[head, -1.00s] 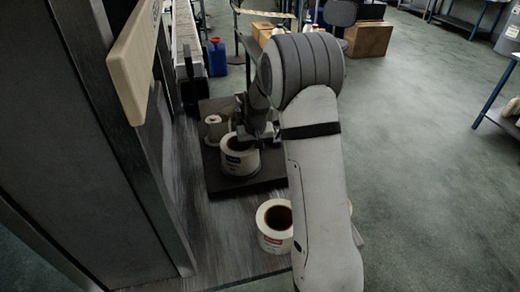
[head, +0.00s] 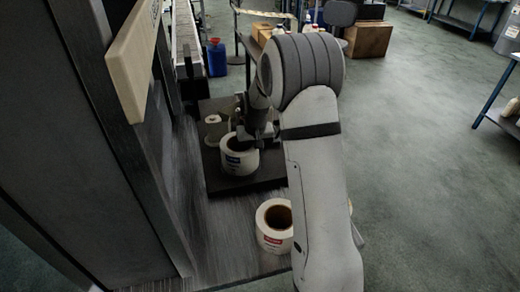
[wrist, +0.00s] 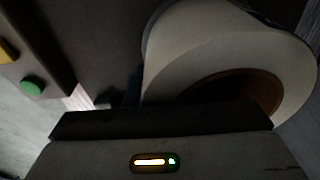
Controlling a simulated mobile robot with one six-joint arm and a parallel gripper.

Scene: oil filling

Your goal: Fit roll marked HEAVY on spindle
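A white roll with a brown core and a blue label (head: 240,160) stands upright on the dark platform in the head view. A second white roll with a red label (head: 270,240) stands nearer, partly behind my arm. The print on both labels is too small to read. My gripper (head: 258,132) is at the upper right rim of the blue-label roll; its fingers are too small and dark to read. In the wrist view a white roll (wrist: 210,55) with a brown core is very close, partly hidden by my gripper's dark body. I cannot make out the spindle for certain.
A small pale spool-like thing (head: 213,130) stands behind the blue-label roll on the dark platform (head: 225,182). A tall dark cabinet with a pale board (head: 132,65) closes off the left. A green button (wrist: 32,87) shows in the wrist view. The floor right is open.

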